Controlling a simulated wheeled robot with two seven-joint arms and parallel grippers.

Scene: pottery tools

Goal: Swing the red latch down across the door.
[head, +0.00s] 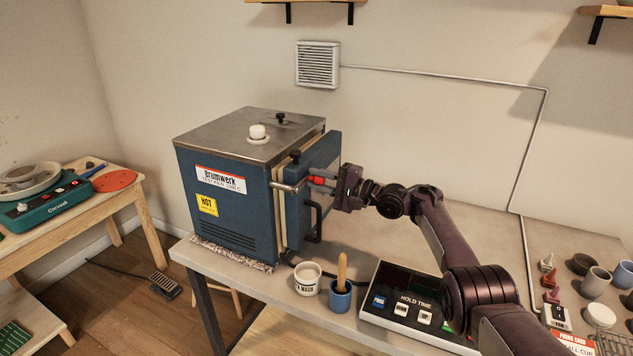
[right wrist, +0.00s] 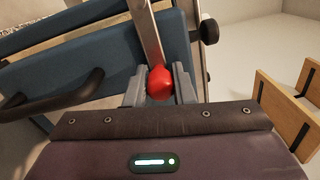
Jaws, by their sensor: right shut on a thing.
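The blue kiln (head: 222,215) stands on the table with its blue door (head: 293,225) on its right side. A cream layer shows between body and door; I cannot tell if the door is fully closed. The latch's red grip (head: 316,181) is beside the upper part of the door. My right gripper (head: 325,181) is shut on it. In the right wrist view the red grip (right wrist: 160,83) sits between both grey fingers, and its metal bar (right wrist: 147,35) runs away toward the blue door (right wrist: 100,50). My left gripper is not in view.
A black door handle (head: 315,222) sticks out below the gripper. A white cup (head: 307,280), a blue pot (head: 340,297) with a wooden tool and a control box (head: 405,308) stand in front of the kiln. Small pots and cups crowd the table's right end.

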